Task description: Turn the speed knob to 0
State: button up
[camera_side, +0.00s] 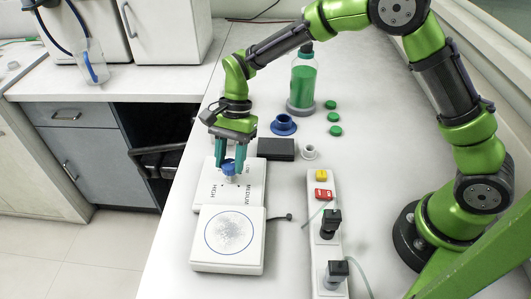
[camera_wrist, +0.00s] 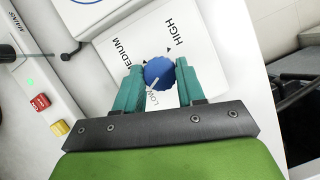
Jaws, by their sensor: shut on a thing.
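The speed knob (camera_side: 229,167) is a blue round knob on a white panel (camera_side: 250,197); it also shows in the wrist view (camera_wrist: 159,73). My gripper (camera_side: 228,163) points down over the panel, its two teal fingers shut on either side of the knob. In the wrist view my gripper (camera_wrist: 160,70) has a finger on each side of it. The panel is printed LOW, MEDIUM and HIGH; I see no 0 mark. A white pointer line on the knob is at its lower left in the wrist view, near LOW. The fingers partly cover the panel around the knob.
A white plate (camera_side: 228,238) with a blue ring adjoins the panel. A power strip (camera_side: 318,215) with red and yellow switches and two black plugs lies right. Behind are a black box (camera_side: 276,149), a blue funnel-like piece (camera_side: 284,125) and a green bottle (camera_side: 303,83). The bench edge is left.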

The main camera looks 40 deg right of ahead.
jog(key=n, duration=0.2)
jog(key=n+g+h, duration=0.1)
jog(key=n, duration=0.2)
jog(key=shift+w+n+h, duration=0.15)
jog(key=shift+n+h, duration=0.15)
jog(key=n+h, duration=0.1)
jog(key=n, duration=0.1)
jog(key=n+g, duration=0.1)
jog(key=n, duration=0.2)
jog(key=shift+a+h, duration=0.2)
jog(key=shift+h, duration=0.2)
jog(key=n+h, duration=0.1)
jog(key=n, duration=0.2)
jog(key=n+h, duration=0.1)
jog(key=n, duration=0.1)
jog(key=shift+a+n, duration=0.15)
jog(key=shift+n, duration=0.25)
jog(key=n+h, duration=0.1)
jog(key=n, duration=0.1)
jog(key=n+t, duration=0.1)
jog(key=n, duration=0.1)
jog(key=shift+a+n+h, duration=0.1)
jog(key=shift+n+h, duration=0.3)
jog(key=o, duration=1)
jog(key=shift+o, duration=0.2)
jog(key=shift+r, duration=0.1)
